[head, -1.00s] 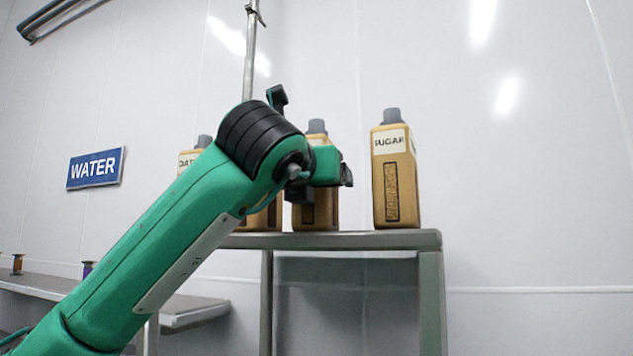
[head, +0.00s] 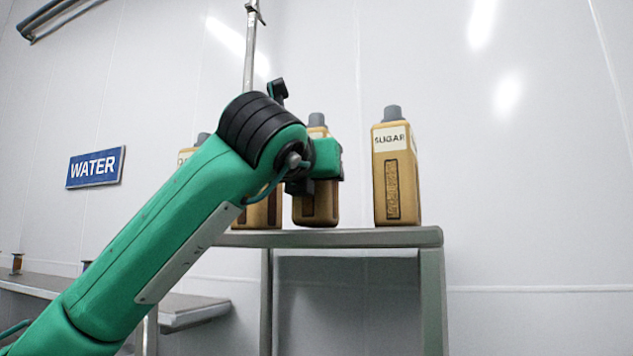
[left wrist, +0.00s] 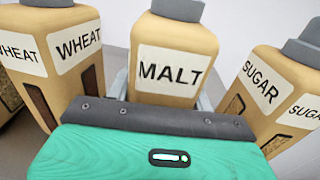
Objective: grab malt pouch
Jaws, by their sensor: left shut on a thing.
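The malt pouch (left wrist: 175,52), tan with a grey cap and a white MALT label, stands upright in the middle of the left wrist view. In the head view the malt pouch (head: 317,208) stands on the grey shelf (head: 345,238), partly hidden by my left wrist. My left gripper (left wrist: 163,96) is shut on the malt pouch, with finger parts showing at its sides. In the head view the fingers are hidden behind the wrist. My right gripper is in neither view.
A wheat pouch (left wrist: 70,55) stands close on the left of the malt pouch. A sugar pouch (head: 396,185) stands on the right near the shelf's end. An oat pouch is mostly hidden behind my arm. A WATER sign (head: 95,168) hangs on the wall.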

